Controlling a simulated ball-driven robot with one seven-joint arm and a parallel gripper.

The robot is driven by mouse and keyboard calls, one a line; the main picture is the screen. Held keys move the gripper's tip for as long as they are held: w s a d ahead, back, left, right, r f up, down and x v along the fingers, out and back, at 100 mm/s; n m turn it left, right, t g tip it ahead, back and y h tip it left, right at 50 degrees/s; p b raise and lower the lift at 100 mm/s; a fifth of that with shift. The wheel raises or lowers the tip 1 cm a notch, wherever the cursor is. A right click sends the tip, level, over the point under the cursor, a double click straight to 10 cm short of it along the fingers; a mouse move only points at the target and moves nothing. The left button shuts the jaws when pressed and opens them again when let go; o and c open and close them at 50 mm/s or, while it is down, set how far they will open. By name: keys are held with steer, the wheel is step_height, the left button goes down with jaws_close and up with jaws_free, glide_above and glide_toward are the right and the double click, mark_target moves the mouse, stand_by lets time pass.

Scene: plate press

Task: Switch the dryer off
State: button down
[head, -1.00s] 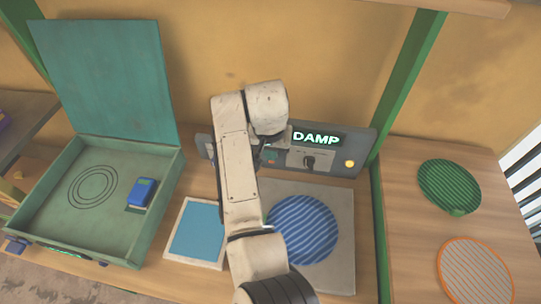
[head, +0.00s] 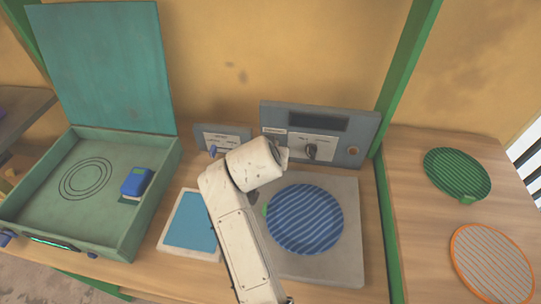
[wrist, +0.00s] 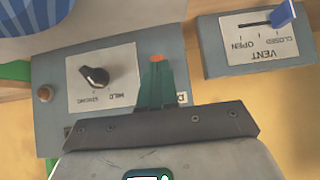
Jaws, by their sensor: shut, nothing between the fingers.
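The dryer's grey control panel (head: 352,140) stands at the back of the grey plate. Its display (head: 319,122) is dark and its round lamp (head: 353,151) is unlit. Its black knob (head: 311,151) also shows in the wrist view (wrist: 95,77), between STRONG and MILD labels. My gripper (wrist: 156,78) is shut and empty, its teal fingers in front of the panel beside the knob label. A small orange patch shows at the fingertips; I cannot tell what it belongs to. In the head view my arm hides the fingers and the panel's lower left.
A smaller VENT panel (head: 236,133) stands left, its blue lever (head: 212,151) at the CLOSED end. A blue striped disc (head: 305,219) lies on the grey plate (head: 345,265). An open green case (head: 50,215) stands left. Green (head: 457,174) and orange (head: 492,263) discs lie right.

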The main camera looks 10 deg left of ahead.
steer(key=shift+f+t+b, duration=0.3)
steer(key=shift+f+b, duration=0.25)
steer(key=shift+s+r, duration=0.1)
steer(key=shift+r, duration=0.25)
steer(key=shift+w+r, duration=0.35)
steer(key=shift+w, duration=0.4)
